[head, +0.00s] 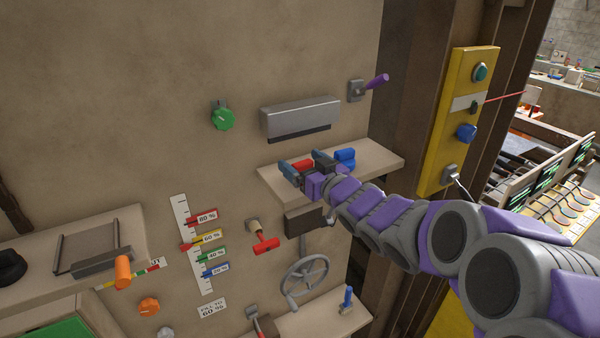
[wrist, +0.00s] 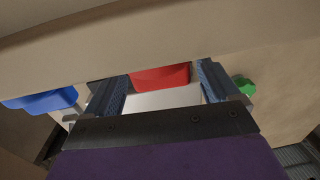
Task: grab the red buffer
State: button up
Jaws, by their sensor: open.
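The red buffer (head: 301,165) is on the small wooden shelf (head: 380,166) on the wall, partly hidden by my gripper in the head view. My gripper (head: 303,168) is open, with one finger on each side of the red buffer. In the wrist view the red buffer (wrist: 161,76) shows between the tips of the two blue-grey fingers of my gripper (wrist: 160,86). A pale surface lies in the gap below it. I cannot tell whether either finger touches the buffer.
A blue object (head: 345,158) stands on the shelf just right of my gripper; it also shows in the wrist view (wrist: 42,101). A grey metal box (head: 301,118) juts from the wall above. A red-handled valve (head: 265,245) and a handwheel (head: 306,278) are below.

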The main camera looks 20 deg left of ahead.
jog(key=shift+d, duration=0.5)
jog(key=shift+c, duration=2.2)
jog(key=shift+a+f, duration=0.1)
jog(key=shift+a, duration=0.75)
jog(key=c, duration=0.5)
jog(key=shift+f, duration=0.15)
jog(key=shift+c, duration=0.8)
